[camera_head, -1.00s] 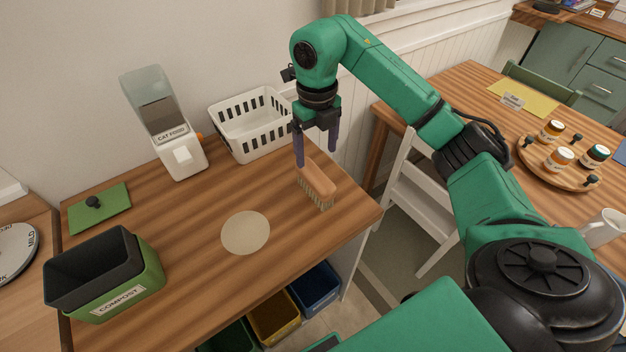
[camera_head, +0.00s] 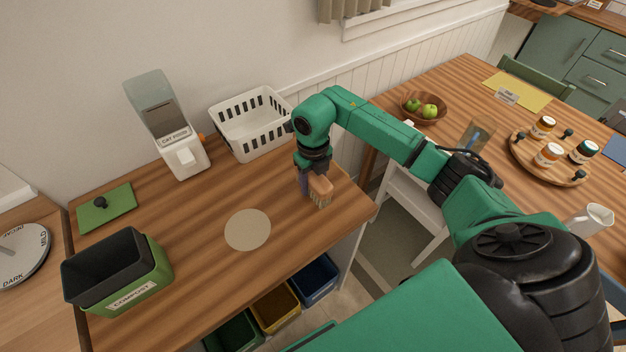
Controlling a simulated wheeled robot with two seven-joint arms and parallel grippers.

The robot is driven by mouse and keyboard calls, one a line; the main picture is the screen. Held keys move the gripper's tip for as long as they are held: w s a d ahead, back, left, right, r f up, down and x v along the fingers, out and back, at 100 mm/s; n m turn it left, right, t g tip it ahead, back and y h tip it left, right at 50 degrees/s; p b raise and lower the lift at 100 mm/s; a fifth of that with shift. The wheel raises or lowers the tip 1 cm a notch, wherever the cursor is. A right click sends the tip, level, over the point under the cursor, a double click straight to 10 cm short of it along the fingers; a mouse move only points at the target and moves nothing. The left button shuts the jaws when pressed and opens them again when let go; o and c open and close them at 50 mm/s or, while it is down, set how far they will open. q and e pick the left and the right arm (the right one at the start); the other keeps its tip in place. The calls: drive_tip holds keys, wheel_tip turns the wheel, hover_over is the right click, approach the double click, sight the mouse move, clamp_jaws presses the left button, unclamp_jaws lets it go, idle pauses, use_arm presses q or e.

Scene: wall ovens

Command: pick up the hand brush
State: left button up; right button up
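The hand brush (camera_head: 321,190) has a light wooden back and pale bristles. It is near the right end of the wooden counter, bristles down. My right gripper (camera_head: 310,187) is lowered over it, pointing down. One dark finger shows close along the brush's left side; the other finger is hidden. The gripper body covers the far part of the brush. I cannot tell whether the fingers press on the brush or whether it is clear of the counter. My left gripper is not in view.
A white basket (camera_head: 250,136) stands behind, against the wall. A cat food dispenser (camera_head: 184,158), a green lid (camera_head: 106,211) and a compost bin (camera_head: 147,283) are to the left. A pale round disc (camera_head: 248,230) lies on the counter (camera_head: 200,240). A white chair (camera_head: 408,208) is at right.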

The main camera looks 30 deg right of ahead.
clamp_jaws()
drive_tip(key=shift+r, duration=0.15)
drive_tip(key=shift+r, duration=0.25)
wheel_tip(320, 180, up, 9)
drive_tip(key=b, duration=0.3)
drive_tip(key=shift+w+r, duration=0.1)
drive_tip(key=shift+r, duration=0.1)
wheel_tip(320, 180, up, 10)
drive_tip(key=p, duration=0.2)
